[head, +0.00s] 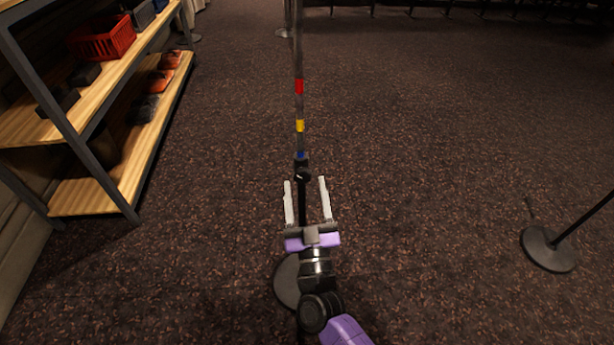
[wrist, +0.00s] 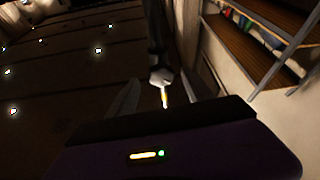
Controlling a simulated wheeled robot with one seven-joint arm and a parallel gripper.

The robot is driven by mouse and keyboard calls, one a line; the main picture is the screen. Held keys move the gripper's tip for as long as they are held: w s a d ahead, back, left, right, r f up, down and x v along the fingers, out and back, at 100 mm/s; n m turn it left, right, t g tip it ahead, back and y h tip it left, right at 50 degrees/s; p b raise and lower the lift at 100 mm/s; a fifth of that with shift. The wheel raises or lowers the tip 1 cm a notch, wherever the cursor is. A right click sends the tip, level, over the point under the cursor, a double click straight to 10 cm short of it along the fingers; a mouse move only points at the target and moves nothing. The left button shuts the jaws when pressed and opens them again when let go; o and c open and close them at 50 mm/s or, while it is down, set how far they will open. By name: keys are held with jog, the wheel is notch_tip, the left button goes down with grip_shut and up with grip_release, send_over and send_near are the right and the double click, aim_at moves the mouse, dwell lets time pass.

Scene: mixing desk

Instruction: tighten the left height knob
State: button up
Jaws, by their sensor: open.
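A thin upright stand pole with red, yellow and blue bands (head: 299,108) rises in the middle of the head view. A dark collar with the height knob (head: 302,174) sits just below the blue band. In the wrist view the knob (wrist: 161,76) shows as a pale rounded end with a bright yellowish tip below it, against the dark pole (wrist: 154,30). My gripper (head: 305,180) is open, with one pale finger on each side of the collar. Neither finger visibly touches it. In the wrist view the fingers flank the knob. The exact depth gap is unclear.
The stand's round base (head: 286,282) is partly hidden under my arm. Another stand's round base (head: 548,250) is on the right. A shelf unit (head: 90,185) with a red basket (head: 102,38) stands on the left. The carpet between is clear.

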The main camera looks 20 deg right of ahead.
aim_at(303, 180)
jog(key=shift+x, duration=1.85)
jog(key=shift+a, duration=0.1)
grip_shut()
